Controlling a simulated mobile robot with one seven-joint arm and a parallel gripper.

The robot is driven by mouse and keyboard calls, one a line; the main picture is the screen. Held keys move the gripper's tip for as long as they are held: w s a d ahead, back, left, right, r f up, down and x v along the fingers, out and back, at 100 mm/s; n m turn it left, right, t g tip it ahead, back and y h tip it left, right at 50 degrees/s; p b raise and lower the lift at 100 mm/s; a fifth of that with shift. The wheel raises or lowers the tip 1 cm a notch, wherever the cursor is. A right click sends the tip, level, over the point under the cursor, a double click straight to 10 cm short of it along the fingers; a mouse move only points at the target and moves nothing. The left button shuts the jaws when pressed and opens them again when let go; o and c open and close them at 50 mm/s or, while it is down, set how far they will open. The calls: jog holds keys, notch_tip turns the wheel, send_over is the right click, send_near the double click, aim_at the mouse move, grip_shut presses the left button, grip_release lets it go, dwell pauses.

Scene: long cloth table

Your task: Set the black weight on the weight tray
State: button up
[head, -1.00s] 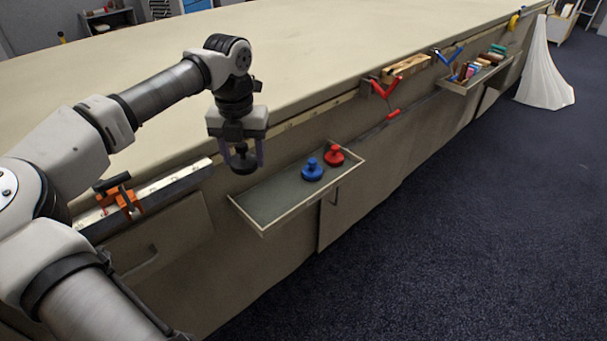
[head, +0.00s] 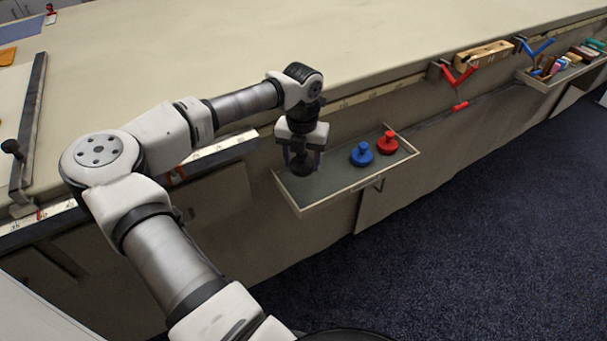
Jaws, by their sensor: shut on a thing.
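The weight tray (head: 325,206) is a shallow, light-rimmed tray on the side of the long table. A blue weight (head: 361,154) and a red weight (head: 387,143) stand in its right part. My gripper (head: 302,160) is over the tray's left part, pointing down, shut on the black weight (head: 302,168). The black weight hangs between the fingers, its upper part partly hidden by them. I cannot tell whether its base touches the tray floor.
The long cloth-covered table (head: 240,50) runs across the view. Red clamp handles (head: 458,76), a wooden block (head: 485,55) and a second tray (head: 545,84) with several items sit along its edge to the right. A metal straightedge (head: 33,120) lies at left. Dark carpet is open in front.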

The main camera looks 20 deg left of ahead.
aim_at(303, 186)
jog(key=shift+f, duration=3.2)
jog(key=shift+f, duration=0.15)
jog(key=o, duration=1.3)
